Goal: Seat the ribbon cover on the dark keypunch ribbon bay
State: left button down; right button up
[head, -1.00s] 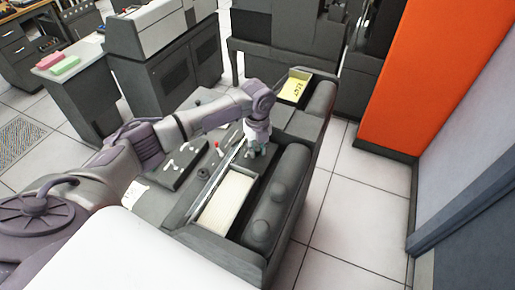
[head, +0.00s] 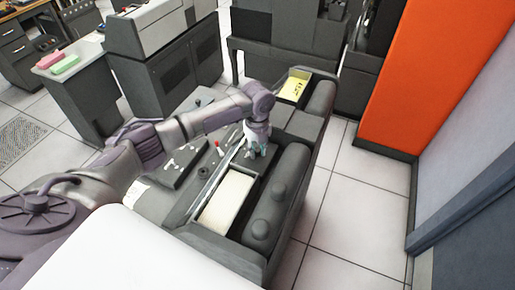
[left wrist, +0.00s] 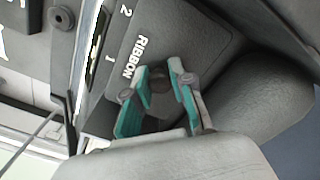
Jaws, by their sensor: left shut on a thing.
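My left gripper (head: 257,152) is over the dark keypunch, just beyond the open tray of cream cards. In the left wrist view the teal fingers of my left gripper (left wrist: 158,95) are shut around a small dark knob. The knob belongs to the dark grey ribbon cover (left wrist: 205,42), a flat plate with a rounded corner. White lettering "RIBBON" with the numerals 1 and 2 shows beside the fingers. The gripper hides most of the cover in the head view. I cannot tell whether the cover touches the bay below. My right gripper is not in view.
The tray of cream cards (head: 228,200) lies nearer to me. A box of yellow cards (head: 294,88) is at the machine's far end. A rounded dark housing (head: 287,175) runs along the right. Small white and red parts lie left of the gripper. The floor at right is clear.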

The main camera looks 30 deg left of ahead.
aim_at(257, 149)
pick_arm(q)
jog(key=c, duration=0.5)
grip_release()
notch_tip(257, 149, up, 7)
jog(key=p, duration=0.7)
jog(key=shift+r, duration=1)
dwell(0.7)
